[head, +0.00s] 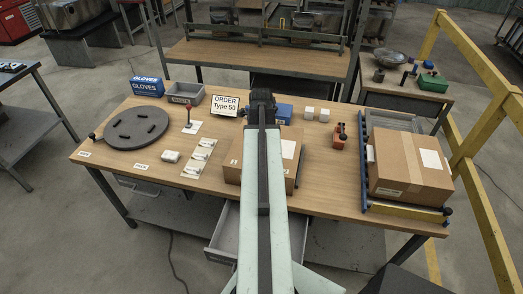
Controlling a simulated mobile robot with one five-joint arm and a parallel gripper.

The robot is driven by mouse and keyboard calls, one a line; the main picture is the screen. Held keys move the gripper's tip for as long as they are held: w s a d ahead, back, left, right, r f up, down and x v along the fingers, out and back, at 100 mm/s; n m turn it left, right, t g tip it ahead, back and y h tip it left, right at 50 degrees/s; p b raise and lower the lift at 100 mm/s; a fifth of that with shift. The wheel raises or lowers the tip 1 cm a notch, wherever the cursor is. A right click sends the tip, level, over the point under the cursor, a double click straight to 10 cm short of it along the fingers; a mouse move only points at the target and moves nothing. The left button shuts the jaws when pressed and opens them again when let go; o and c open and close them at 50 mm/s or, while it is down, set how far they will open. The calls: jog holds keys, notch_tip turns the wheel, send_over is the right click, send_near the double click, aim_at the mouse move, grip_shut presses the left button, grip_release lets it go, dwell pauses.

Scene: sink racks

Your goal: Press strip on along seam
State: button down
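A cardboard box (235,165) sits on the middle of the wooden workbench, with a pale label on its top right. My arm passes over this box and hides the middle of its top, where a seam may run. No strip can be made out on it. A second cardboard box (397,160), with a white label, sits on a blue-railed stand at the right end. My gripper (262,97) is a dark shape at the arm's far end, past the middle box near the bench's back edge. Its fingers are too small and dark to read.
A dark round turntable (136,128), small white parts on cards (198,158), a red-handled lever (190,121), an order sign (225,105), a grey bin (186,92) and an orange block (338,138) stand on the bench. An open drawer (226,232) juts out below. Yellow railing (474,138) runs right.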

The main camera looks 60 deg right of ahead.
notch_tip(320, 180, up, 6)
jog(key=p, duration=0.4)
jog(key=shift+f, duration=0.15)
jog(key=f+b, duration=0.9)
jog(key=shift+w+f, duration=0.15)
jog(key=shift+w, duration=0.1)
jog(key=shift+f+b, duration=0.55)
jog(key=shift+b, duration=0.2)
dwell(0.6)
jog(key=c, duration=1.4)
grip_release()
jog(key=shift+c, duration=0.2)
jog(key=shift+r, duration=0.1)
notch_tip(320, 180, up, 8)
jog(key=p, duration=0.8)
jog(key=shift+f, duration=0.2)
